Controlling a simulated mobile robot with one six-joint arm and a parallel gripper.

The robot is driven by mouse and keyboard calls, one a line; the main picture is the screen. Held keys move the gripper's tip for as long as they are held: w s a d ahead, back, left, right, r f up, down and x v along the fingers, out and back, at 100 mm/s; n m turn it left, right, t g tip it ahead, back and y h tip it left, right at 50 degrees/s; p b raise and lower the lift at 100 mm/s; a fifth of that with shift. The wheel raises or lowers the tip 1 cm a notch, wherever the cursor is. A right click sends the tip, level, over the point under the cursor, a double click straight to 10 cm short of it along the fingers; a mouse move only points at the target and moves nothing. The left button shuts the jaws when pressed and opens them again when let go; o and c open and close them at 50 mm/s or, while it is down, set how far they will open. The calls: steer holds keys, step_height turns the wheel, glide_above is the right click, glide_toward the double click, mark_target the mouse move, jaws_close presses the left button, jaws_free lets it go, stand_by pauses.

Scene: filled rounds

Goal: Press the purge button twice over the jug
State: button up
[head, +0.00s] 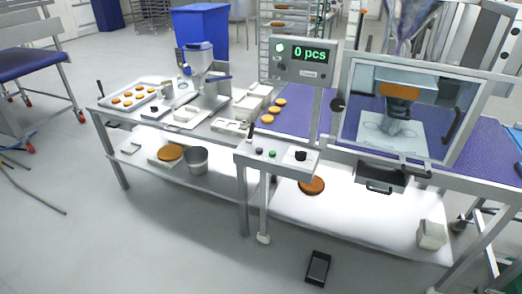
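A control panel (277,165) on the front of the conveyor bench carries small buttons (258,152) and a black knob (300,156). Their labels are too small to read, so I cannot tell which, if any, is the purge button. A small depositor (198,58) with a clear hopper and blue parts stands on the left bench; no button on it can be made out. A grey metal vessel (196,161) stands upright on the lower shelf; I cannot tell whether it is the jug. My gripper is not in view.
A display (302,58) reads "0 pcs". A framed guard (345,137) encloses the right machine. A black pedal (318,268) lies on the floor. The front left floor is mostly clear.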

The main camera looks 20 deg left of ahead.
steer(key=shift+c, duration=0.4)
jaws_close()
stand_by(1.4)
